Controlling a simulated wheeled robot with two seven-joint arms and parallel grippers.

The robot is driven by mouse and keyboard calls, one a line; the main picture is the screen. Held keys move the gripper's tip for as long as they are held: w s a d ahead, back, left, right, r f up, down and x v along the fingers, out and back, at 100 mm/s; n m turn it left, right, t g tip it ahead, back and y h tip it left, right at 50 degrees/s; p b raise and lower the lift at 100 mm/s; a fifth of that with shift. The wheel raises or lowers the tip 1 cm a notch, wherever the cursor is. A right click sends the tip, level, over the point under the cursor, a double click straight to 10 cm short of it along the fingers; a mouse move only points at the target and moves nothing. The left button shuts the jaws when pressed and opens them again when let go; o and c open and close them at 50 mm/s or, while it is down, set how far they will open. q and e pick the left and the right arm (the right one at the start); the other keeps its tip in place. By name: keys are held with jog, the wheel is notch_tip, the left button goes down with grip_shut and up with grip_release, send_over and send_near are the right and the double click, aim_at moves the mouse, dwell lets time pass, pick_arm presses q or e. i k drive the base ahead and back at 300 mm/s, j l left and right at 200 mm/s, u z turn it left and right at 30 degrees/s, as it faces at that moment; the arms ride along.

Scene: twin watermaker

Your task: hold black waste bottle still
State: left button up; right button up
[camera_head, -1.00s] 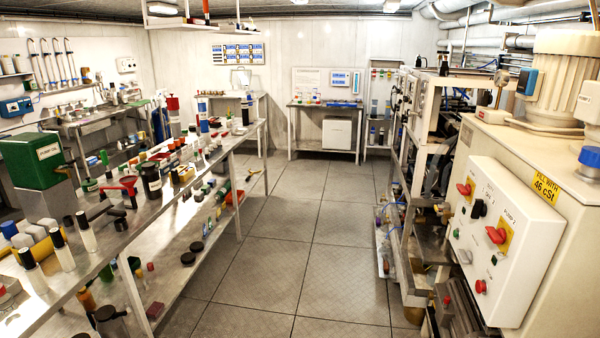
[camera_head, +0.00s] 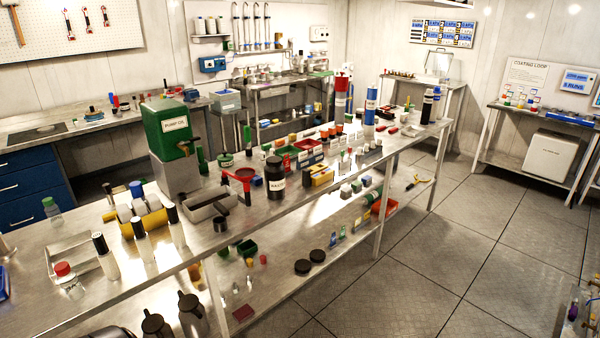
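The black waste bottle (camera_head: 275,178) stands upright on the long steel bench, near its front edge in the middle of the head view. It has a dark lid and a white label. A red funnel (camera_head: 240,177) stands just left of it, and a yellow item (camera_head: 319,176) lies to its right. Neither of my grippers shows in the head view, and nothing is touching the bottle from my side.
A green pump oil can (camera_head: 168,130) sits on a grey block behind the bottle to the left. Several white bottles with black caps (camera_head: 143,240) stand at the near left. A lower shelf (camera_head: 270,283) holds small parts. Floor (camera_head: 400,270) on the right is clear.

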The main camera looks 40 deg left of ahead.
aim_at(275, 176)
jog(key=i+u, duration=0.45)
jog(key=i+l+u, duration=0.3)
jog(key=i+u, duration=0.2)
jog(key=i+l+u, duration=0.45)
